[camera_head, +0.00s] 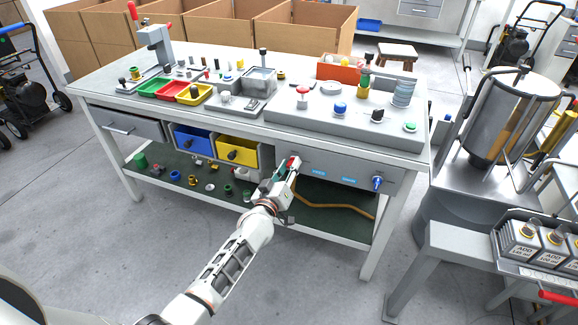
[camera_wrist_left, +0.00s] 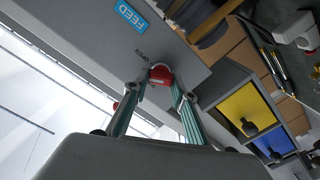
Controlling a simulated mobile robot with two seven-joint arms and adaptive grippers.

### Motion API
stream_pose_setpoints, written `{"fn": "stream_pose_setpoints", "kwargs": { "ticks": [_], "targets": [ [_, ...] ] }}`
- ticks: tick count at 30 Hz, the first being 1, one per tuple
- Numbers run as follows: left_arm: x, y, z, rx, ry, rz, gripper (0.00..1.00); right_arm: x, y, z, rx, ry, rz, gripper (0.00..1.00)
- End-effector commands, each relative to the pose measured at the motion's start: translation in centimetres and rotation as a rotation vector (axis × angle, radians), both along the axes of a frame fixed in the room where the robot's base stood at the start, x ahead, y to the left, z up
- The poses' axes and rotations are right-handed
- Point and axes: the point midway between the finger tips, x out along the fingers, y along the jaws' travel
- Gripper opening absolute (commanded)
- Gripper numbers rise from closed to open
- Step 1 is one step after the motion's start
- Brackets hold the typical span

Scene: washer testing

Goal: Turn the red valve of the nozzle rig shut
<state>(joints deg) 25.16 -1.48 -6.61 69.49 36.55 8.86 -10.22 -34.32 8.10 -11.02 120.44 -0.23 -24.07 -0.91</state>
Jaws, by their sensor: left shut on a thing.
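The red valve (camera_head: 292,161) is on the grey front panel (camera_head: 330,166) of the workbench, left of the blue valve (camera_head: 377,182). My left gripper (camera_head: 290,165) reaches up to the panel and covers much of the red valve in the head view. In the left wrist view the red valve (camera_wrist_left: 161,76) sits between the fingertips of the left gripper (camera_wrist_left: 165,88), which is shut on it. A blue FEED label (camera_wrist_left: 131,15) and small dark lettering lie beside it on the panel. The handle's exact angle is hard to tell. My right gripper is not in view.
Yellow (camera_head: 237,151) and blue (camera_head: 194,139) bins sit left of the panel, under the benchtop. A brown hose (camera_head: 335,206) hangs below the panel. A side table (camera_head: 470,240) with a metal tank (camera_head: 508,115) behind stands at right. The floor before the bench is clear.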

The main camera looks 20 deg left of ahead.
Motion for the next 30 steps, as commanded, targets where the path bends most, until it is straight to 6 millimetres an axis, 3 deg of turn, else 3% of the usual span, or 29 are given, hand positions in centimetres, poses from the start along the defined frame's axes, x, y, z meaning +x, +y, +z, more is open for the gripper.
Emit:
{"fn": "stream_pose_setpoints", "kwargs": {
  "ticks": [15, 30],
  "targets": [
    [0.02, 0.18, -0.19, -0.492, 0.017, 0.000, 0.04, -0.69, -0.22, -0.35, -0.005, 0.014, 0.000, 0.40],
    [0.00, 0.27, -0.47, -0.898, 0.031, 0.001, 0.04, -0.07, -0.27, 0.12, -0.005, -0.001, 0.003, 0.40]
  ]
}}
